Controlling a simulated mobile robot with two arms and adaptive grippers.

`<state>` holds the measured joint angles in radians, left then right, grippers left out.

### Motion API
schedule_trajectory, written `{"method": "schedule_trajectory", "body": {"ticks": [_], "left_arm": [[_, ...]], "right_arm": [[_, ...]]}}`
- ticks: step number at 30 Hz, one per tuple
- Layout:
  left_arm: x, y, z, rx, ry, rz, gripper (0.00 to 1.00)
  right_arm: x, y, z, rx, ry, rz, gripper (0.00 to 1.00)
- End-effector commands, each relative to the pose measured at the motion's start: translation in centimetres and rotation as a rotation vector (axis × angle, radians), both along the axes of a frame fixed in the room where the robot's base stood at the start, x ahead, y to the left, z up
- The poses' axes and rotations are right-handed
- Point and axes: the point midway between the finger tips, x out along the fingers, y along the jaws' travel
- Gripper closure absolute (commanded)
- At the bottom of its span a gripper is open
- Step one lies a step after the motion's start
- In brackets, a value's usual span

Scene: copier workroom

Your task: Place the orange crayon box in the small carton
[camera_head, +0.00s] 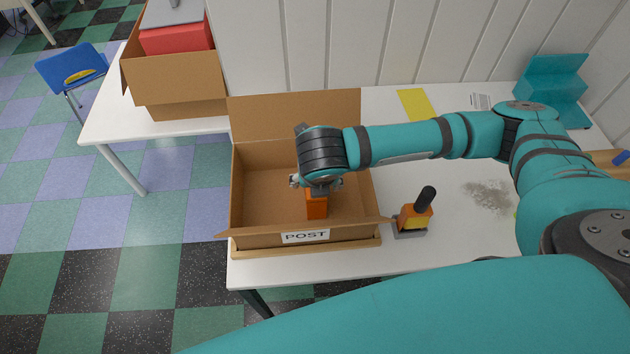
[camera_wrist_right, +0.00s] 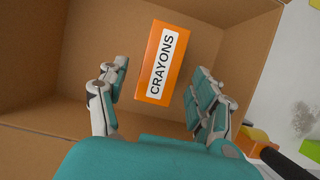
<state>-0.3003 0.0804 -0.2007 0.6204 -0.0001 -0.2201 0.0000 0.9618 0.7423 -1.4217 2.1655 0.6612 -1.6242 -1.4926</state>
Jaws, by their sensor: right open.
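The orange crayon box (camera_head: 316,206) is inside the open small carton marked POST (camera_head: 260,239). In the right wrist view the box (camera_wrist_right: 160,66) shows a white CRAYONS label and sits tilted between carton walls. My right gripper (camera_head: 317,186) reaches down into the carton above the box and partly hides it. In the wrist view its fingers (camera_wrist_right: 161,76) are spread, one on each side of the box, with gaps between them and it. I cannot tell whether the box fully rests on the carton floor. My left gripper is not in view.
A stamp-like tool with black handle (camera_head: 416,212) stands just right of the carton. A larger carton (camera_head: 180,85) holding red and grey things is at back left. A yellow sheet (camera_head: 416,104) and teal stand (camera_head: 552,90) lie further back. Grey specks (camera_head: 488,196) mark the white table.

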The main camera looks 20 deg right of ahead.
Motion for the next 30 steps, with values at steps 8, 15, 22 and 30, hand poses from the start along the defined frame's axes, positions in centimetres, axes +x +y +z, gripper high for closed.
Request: {"method": "schedule_trajectory", "body": {"ticks": [8,15,22,30], "left_arm": [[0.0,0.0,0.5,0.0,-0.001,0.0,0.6],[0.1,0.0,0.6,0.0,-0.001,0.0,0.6],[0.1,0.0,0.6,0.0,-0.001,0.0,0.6],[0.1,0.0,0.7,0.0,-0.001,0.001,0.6]], "right_arm": [[-1.9,0.6,5.0,0.002,-0.002,0.002,0.34],[-2.6,0.7,6.4,-0.001,0.0,0.001,0.34],[-2.6,0.7,6.4,-0.001,0.0,0.0,0.34],[-2.6,0.7,6.4,-0.001,0.0,0.0,0.34]]}}
